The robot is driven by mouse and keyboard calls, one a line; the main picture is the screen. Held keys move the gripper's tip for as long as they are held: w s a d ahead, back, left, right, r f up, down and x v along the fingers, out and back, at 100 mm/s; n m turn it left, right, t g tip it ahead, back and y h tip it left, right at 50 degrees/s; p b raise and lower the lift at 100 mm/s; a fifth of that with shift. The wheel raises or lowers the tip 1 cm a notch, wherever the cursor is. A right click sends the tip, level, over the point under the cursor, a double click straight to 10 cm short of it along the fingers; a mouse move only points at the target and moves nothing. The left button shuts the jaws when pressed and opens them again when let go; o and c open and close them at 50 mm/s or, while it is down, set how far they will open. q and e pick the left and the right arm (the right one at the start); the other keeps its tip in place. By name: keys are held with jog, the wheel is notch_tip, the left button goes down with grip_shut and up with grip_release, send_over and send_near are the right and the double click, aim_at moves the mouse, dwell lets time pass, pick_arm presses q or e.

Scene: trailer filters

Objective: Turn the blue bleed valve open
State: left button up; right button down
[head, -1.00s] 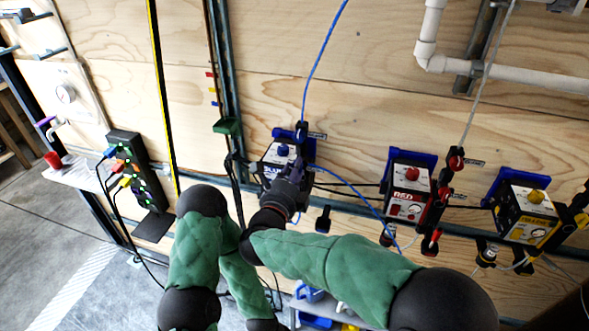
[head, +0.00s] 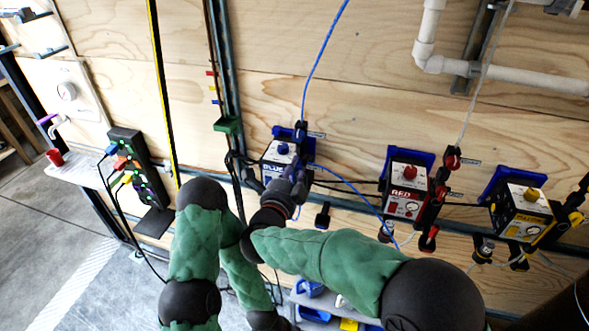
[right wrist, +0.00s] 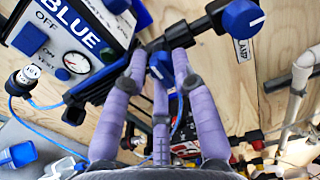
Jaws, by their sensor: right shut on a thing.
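The blue filter unit (head: 280,151), a white box marked BLUE with a blue knob on top, hangs on the plywood wall in the head view. It also shows at upper left in the right wrist view (right wrist: 62,45), with a gauge and an OFF label. My right gripper (head: 300,178) is at the unit's lower right side. In the right wrist view its purple fingers (right wrist: 160,75) are shut around a small blue valve handle (right wrist: 160,65) below the box's pipe. The fingers partly hide the handle, so its angle is unclear. My left gripper is out of view.
Red (head: 408,188) and yellow (head: 522,208) units hang to the right. A blue tap knob (right wrist: 242,18) is right of the fingers. A blue hose (head: 322,55) runs up the wall. A black cable strip (head: 138,170) stands at left.

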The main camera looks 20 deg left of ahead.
jog(key=shift+a+r, duration=0.25)
jog(key=shift+r, duration=0.25)
jog(key=c, duration=1.2)
grip_release()
jog(key=shift+c, duration=0.2)
jog(key=shift+o, duration=0.9)
jog(key=shift+a+f, duration=0.15)
jog(key=shift+a, duration=0.05)
jog(key=shift+d+f, duration=0.2)
